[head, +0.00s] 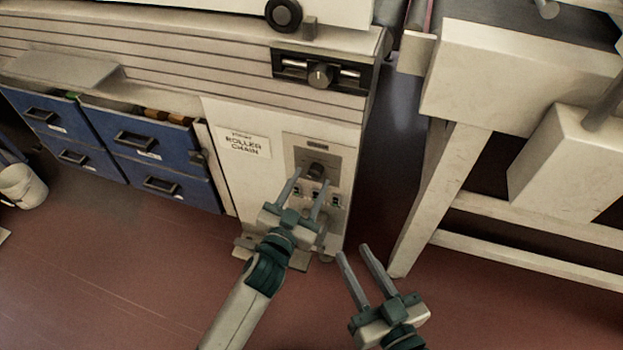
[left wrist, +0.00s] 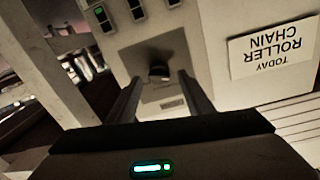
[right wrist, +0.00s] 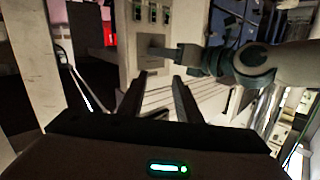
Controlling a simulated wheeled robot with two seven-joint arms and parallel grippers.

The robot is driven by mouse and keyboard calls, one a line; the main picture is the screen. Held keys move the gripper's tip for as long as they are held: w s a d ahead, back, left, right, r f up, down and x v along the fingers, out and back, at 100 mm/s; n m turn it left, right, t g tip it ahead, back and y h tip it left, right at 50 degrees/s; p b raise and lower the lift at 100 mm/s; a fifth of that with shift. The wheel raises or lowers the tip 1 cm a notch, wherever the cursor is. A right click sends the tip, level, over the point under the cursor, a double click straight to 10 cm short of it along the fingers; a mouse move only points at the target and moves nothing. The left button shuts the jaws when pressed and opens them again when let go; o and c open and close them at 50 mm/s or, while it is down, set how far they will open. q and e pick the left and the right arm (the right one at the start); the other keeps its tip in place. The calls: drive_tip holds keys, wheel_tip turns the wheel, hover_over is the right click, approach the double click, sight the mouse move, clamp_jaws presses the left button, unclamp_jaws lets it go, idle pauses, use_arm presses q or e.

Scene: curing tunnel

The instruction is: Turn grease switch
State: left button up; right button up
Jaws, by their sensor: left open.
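A dark round knob (head: 316,171) sits on a grey plate on the front of the cream machine, below a small label. I cannot read that label. My left gripper (head: 313,176) is open in front of this knob. In the left wrist view the knob (left wrist: 159,73) appears between the two fingertips, and I cannot tell whether they touch it. Small switches (head: 316,195) sit below the knob, partly hidden by the fingers. My right gripper (head: 353,250) is open and empty, lower and to the right, over the floor.
A sign (head: 244,145) reading "TODAY ROLLER CHAIN" is left of the plate. Another knob (head: 321,75) is on a dark panel above. Blue drawers (head: 150,145) stand at the left. A cream-legged frame (head: 437,200) stands right, across a gap. The red floor in front is clear.

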use_arm(q)
drive_tip(key=shift+x, duration=0.95)
use_arm(e)
drive_tip(key=shift+r, duration=0.4)
use_arm(q)
drive_tip(key=shift+c, duration=0.5)
drive_tip(key=c, duration=0.9)
use_arm(e)
drive_tip(key=shift+f, duration=0.15)
